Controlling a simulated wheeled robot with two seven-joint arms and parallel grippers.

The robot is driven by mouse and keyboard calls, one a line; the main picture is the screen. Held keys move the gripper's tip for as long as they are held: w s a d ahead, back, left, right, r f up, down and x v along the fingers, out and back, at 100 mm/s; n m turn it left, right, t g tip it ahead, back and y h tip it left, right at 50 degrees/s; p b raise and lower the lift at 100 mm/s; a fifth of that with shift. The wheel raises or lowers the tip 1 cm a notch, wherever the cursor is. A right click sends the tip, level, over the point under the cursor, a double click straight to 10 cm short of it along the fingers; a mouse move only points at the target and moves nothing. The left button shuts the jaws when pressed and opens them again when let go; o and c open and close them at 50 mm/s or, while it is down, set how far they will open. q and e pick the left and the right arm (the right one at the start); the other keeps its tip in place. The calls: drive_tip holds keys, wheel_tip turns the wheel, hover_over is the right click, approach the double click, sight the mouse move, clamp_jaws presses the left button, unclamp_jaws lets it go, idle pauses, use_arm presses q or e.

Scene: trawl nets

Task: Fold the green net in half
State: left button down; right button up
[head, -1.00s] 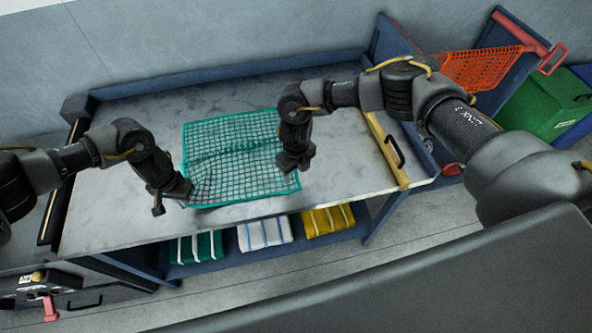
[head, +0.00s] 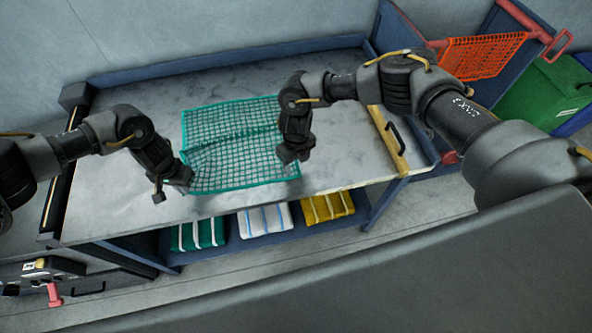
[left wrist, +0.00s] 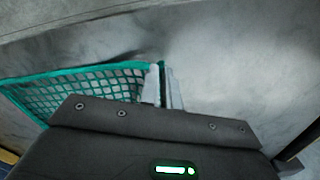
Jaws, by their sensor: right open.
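The green net (head: 235,135) lies on the grey table, spread out with a raised crease running across its middle. My left gripper (head: 184,180) is at the net's near left corner. In the left wrist view, the two pale fingers of my left gripper (left wrist: 162,87) are close together with the corner of the green net (left wrist: 90,85) between them. My right gripper (head: 291,156) is open at the net's right edge, pointing down; its fingertips are small and any contact with the net is unclear.
The grey table (head: 340,165) has free room right of the net, up to a yellow bar (head: 388,140). Folded green (head: 198,234), white (head: 265,221) and yellow (head: 327,207) bundles lie on the shelf below. An orange net (head: 480,55) hangs at the back right, near a green bin (head: 545,92).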

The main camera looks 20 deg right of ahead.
sight(297, 171)
drive_tip(key=shift+f, duration=1.55)
drive_tip(key=shift+c, duration=0.3)
drive_tip(key=shift+d, duration=0.1)
clamp_jaws()
drive_tip(key=shift+r, duration=2.5)
